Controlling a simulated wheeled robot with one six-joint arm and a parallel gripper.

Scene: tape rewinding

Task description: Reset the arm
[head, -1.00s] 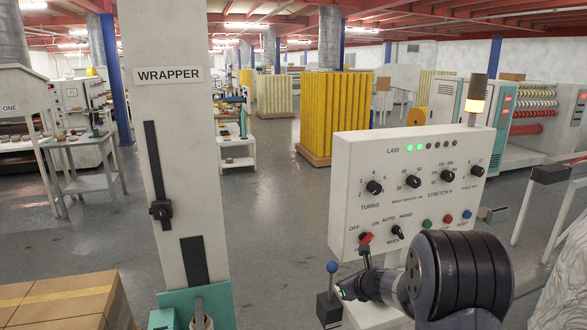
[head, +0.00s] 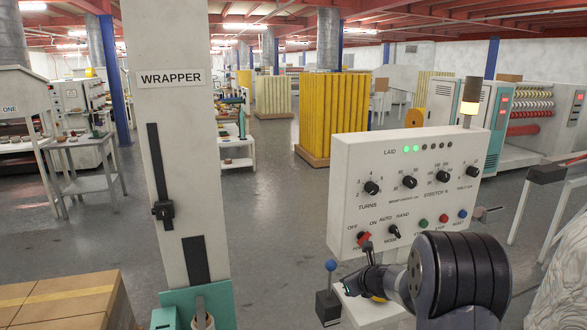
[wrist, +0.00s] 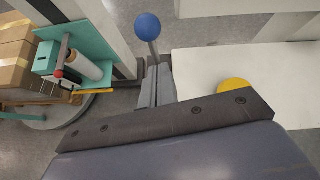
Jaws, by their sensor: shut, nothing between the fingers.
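My arm reaches in from the lower right in the head view. My gripper (head: 368,252) is small and dark there, just under the red power knob (head: 364,238) on the white control panel (head: 345,165); I cannot tell whether it touches the knob. In the wrist view my gripper's fingers (wrist: 157,82) are closed together with nothing between them. A lever with a blue ball (head: 331,265) stands left of the gripper; the ball also shows in the wrist view (wrist: 147,26), beyond the fingertips.
The wrapper column (head: 172,120) stands left, with wrapped cartons (head: 65,300) at lower left. A yellow disc (wrist: 235,88) shows right of the fingers in the wrist view.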

